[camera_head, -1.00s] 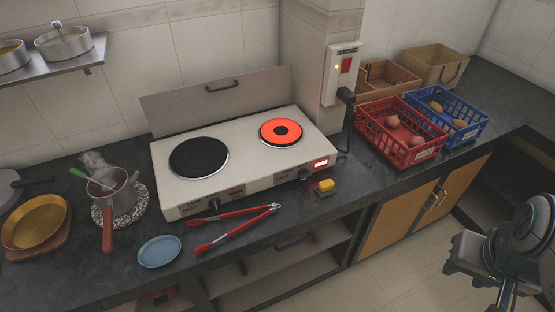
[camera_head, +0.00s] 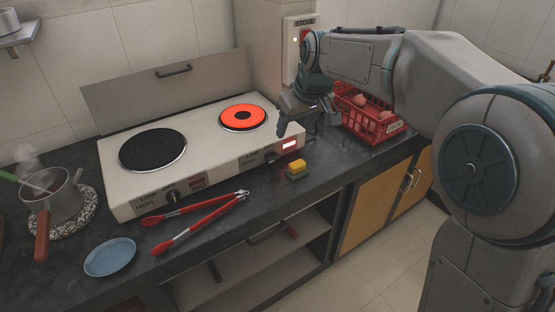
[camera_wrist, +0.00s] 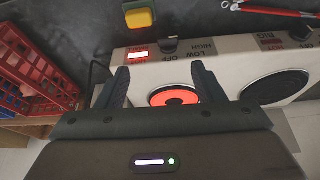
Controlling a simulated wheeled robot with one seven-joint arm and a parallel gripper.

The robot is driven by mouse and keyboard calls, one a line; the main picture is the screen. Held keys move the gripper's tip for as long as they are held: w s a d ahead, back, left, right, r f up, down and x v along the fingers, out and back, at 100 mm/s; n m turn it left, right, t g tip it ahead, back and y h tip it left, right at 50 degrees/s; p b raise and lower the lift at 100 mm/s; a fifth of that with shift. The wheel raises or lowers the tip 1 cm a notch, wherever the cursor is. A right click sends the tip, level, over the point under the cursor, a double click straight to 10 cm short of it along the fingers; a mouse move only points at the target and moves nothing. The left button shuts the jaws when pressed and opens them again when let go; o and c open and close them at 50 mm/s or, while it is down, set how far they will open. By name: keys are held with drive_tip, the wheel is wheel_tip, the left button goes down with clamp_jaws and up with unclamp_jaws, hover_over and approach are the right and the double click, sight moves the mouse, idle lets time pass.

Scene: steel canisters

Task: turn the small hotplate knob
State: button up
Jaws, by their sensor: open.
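The white hotplate (camera_head: 120,180) has a small glowing red burner (camera_head: 243,118) and a large black burner (camera_head: 152,149). The small knob (camera_head: 270,156) is dark and sits on the front panel, left of the lit red indicator (camera_head: 289,144). The large knob (camera_head: 172,196) is farther left. My gripper (camera_head: 305,121) is open and empty above the hotplate's right end, apart from the small knob. In the wrist view, which looks inverted, the small knob (camera_wrist: 168,45) shows beyond and between the open fingertips of my gripper (camera_wrist: 160,68).
A yellow-and-green sponge (camera_head: 296,170) lies just in front of the hotplate. Red tongs (camera_head: 200,222), a blue plate (camera_head: 110,257) and a steaming pot (camera_head: 62,196) are to the left. A red crate (camera_head: 372,120) stands at right, partly behind my arm.

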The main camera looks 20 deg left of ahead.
drive_tip(key=a+f, duration=0.1)
drive_tip(key=a, duration=0.1)
drive_tip(key=b, duration=0.1)
approach(274, 157)
drive_tip(key=shift+n, duration=0.3)
drive_tip(key=x, duration=0.7)
drive_tip(key=shift+a+f, duration=0.15)
drive_tip(key=shift+f, duration=0.15)
drive_tip(key=shift+w, duration=0.1)
drive_tip(key=c, duration=1)
